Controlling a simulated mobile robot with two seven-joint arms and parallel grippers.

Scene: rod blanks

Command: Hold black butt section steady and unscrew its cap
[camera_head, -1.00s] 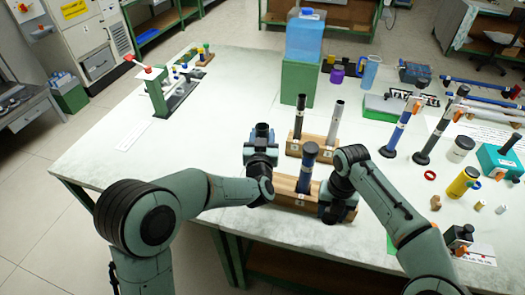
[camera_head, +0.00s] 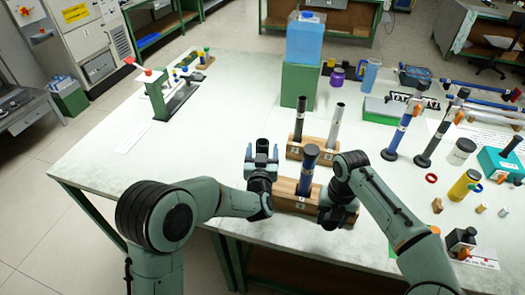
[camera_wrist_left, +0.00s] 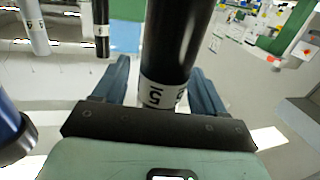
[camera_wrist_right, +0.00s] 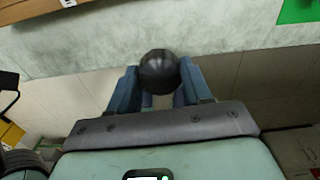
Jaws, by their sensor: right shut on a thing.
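The black butt section (camera_wrist_left: 172,45), with a white label marked 15, stands between the fingers of my left gripper (camera_wrist_left: 160,92). A narrow gap shows beside it, and the fingers look open around it. In the head view its dark end (camera_head: 262,144) rises between the spread fingers of my left gripper (camera_head: 262,156). My right gripper (camera_wrist_right: 160,88) is shut on a round black piece (camera_wrist_right: 159,72), probably the cap; only its rounded end shows.
The front wooden block (camera_head: 285,202) holds a blue rod (camera_head: 308,170) between my arms. The rear wooden block (camera_head: 294,151) holds a black rod (camera_head: 299,120) and a silver rod (camera_head: 335,127). The table's left half is mostly clear.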

